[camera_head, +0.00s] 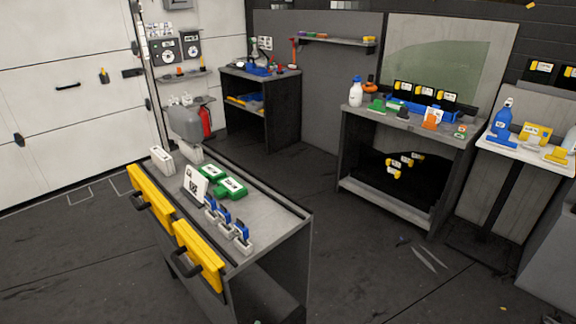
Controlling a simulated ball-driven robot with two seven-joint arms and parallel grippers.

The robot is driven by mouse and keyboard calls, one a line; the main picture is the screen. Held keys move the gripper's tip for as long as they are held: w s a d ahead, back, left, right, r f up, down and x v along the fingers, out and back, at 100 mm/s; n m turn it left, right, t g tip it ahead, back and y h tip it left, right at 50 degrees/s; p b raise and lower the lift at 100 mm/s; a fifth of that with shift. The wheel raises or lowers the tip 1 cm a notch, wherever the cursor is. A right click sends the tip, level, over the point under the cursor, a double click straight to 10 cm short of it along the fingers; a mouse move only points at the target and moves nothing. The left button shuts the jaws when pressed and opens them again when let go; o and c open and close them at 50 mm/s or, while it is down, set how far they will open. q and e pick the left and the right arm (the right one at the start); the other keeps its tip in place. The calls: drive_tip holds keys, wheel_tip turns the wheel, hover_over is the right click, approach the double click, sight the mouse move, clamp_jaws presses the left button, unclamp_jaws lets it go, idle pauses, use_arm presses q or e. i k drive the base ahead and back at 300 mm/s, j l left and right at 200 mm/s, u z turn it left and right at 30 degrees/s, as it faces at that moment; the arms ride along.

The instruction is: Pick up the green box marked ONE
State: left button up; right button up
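Two green boxes with white labels lie on the top of the grey cart (275,213) in the foreground. One green box (211,173) is farther back and left; the other green box (231,188) is nearer and right, close beside it. Each label carries dark marks, too small to read, so I cannot tell which is marked ONE. A white card (195,184) with a dark print stands upright just left of them. Neither of my grippers is in view.
Floor (365,270) between cart and workbench (430,128) is mostly clear.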

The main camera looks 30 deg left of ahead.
sight(229, 186)
drive_tip(key=i+z, duration=0.25)
drive_tip(key=i, duration=0.9)
drive_tip(key=i+u, duration=0.45)
drive_tip(key=i+l+u, duration=0.1)
drive_tip(key=i+u, duration=0.5)
drive_tip(key=u, duration=0.25)
drive_tip(key=i+u, duration=0.2)
drive_tip(key=u, duration=0.2)
drive_tip(key=i+u, duration=0.15)
drive_tip(key=u, duration=0.25)
